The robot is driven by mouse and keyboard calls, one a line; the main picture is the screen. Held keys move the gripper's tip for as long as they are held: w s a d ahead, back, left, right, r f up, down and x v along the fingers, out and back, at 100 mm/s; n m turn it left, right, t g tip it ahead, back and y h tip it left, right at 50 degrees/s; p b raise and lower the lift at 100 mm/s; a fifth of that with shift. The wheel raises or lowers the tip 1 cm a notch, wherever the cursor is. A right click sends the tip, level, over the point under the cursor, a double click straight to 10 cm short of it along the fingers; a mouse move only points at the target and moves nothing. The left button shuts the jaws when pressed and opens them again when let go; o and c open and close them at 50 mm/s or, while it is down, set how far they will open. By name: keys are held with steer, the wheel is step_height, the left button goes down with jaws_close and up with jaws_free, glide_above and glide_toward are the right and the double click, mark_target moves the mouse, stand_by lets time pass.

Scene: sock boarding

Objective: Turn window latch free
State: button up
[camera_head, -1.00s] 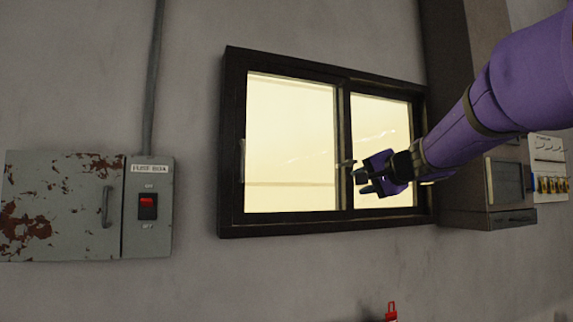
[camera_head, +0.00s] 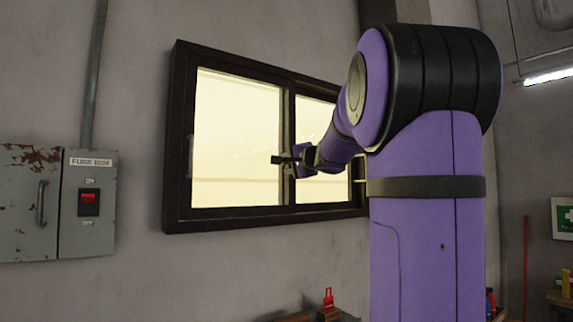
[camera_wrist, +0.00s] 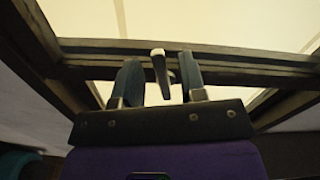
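The window (camera_head: 237,135) has a dark frame and two bright panes with a dark upright between them. My gripper (camera_wrist: 160,80) is open, with one dark finger on each side of the latch. A gap shows between the latch and the left finger; the right finger is closer, and I cannot tell if it touches. In the head view my gripper (camera_head: 280,160) is at the upright, and the latch is mostly hidden there.
A grey, rusty fuse box (camera_head: 60,205) with a red switch is on the wall at left. A red-topped object (camera_head: 328,298) stands low below the window. My arm covers the window's right side. The wall between fuse box and window is clear.

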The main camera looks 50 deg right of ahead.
steer(key=shift+w+d, duration=0.2)
steer(key=shift+w, duration=0.5)
steer(key=shift+c, duration=0.4)
jaws_close()
steer(key=shift+r+m, duration=0.25)
steer(key=shift+m, duration=0.55)
steer(key=shift+r+m, duration=0.25)
steer(key=shift+m, duration=0.55)
steer(key=shift+o, duration=0.4)
jaws_free()
